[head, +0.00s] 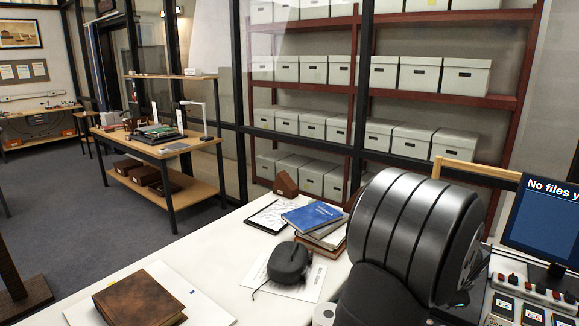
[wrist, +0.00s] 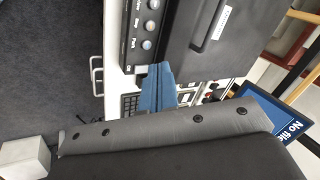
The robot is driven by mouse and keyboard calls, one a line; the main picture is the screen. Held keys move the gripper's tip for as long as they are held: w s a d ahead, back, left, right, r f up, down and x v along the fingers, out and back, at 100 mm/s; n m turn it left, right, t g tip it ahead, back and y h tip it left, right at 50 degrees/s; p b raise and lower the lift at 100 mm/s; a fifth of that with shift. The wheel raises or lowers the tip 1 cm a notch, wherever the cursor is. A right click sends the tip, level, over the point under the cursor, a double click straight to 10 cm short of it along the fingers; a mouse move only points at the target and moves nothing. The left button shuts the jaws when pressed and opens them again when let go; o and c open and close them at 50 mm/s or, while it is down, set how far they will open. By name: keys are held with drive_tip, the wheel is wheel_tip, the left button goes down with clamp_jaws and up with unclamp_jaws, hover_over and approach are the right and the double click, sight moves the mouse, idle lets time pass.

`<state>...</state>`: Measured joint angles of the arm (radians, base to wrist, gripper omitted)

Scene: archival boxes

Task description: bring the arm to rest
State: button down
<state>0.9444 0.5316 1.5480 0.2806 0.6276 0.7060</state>
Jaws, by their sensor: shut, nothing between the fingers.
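My gripper (wrist: 158,90) shows in the wrist view as blue fingers brought together, with nothing between them. It is above the right part of the work area, over or beside a black device with a row of buttons (wrist: 149,25). I cannot tell its exact height above what lies below. In the head view the gripper is hidden; a large dark ribbed part of my arm fills the lower right.
The white table (head: 215,262) holds a brown book (head: 139,300), a dark rounded object (head: 289,262) on a sheet, a blue book (head: 312,216) on a stack, and a clipboard (head: 270,215). A monitor (head: 545,222) stands at right. Shelves of boxes stand behind.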

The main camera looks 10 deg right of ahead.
drive_tip(key=s+a+r+n+y, duration=0.1)
drive_tip(key=a+r+n, duration=0.2)
drive_tip(key=a+n, duration=0.3)
drive_tip(key=s+a+r+n+y, duration=0.1)
drive_tip(key=a+r+n, duration=0.3)
drive_tip(key=a, duration=1.3)
drive_tip(key=shift+s+a+n+t, duration=0.25)
drive_tip(key=shift+s+n, duration=0.4)
drive_tip(key=shift+n, duration=0.75)
drive_tip(key=shift+d, duration=0.1)
drive_tip(key=c, duration=1.3)
unclamp_jaws()
drive_tip(key=o, duration=1.1)
drive_tip(key=shift+h, duration=0.3)
drive_tip(key=w+d+r, duration=0.2)
drive_tip(key=d, duration=0.1)
drive_tip(key=w+d, duration=0.1)
drive_tip(key=d, duration=0.1)
drive_tip(key=shift+r, duration=0.4)
drive_tip(key=shift+o, duration=1)
drive_tip(key=w+d+r+g+h, duration=0.1)
drive_tip(key=w+d+r, duration=0.2)
drive_tip(key=d, duration=0.3)
drive_tip(key=shift+d+r+m+g+h, duration=0.2)
drive_tip(key=shift+m+g+h, duration=0.1)
drive_tip(key=shift+g, duration=0.05)
drive_tip(key=x, duration=0.9)
drive_tip(key=shift+d+f, duration=0.2)
drive_tip(key=shift+f, duration=0.1)
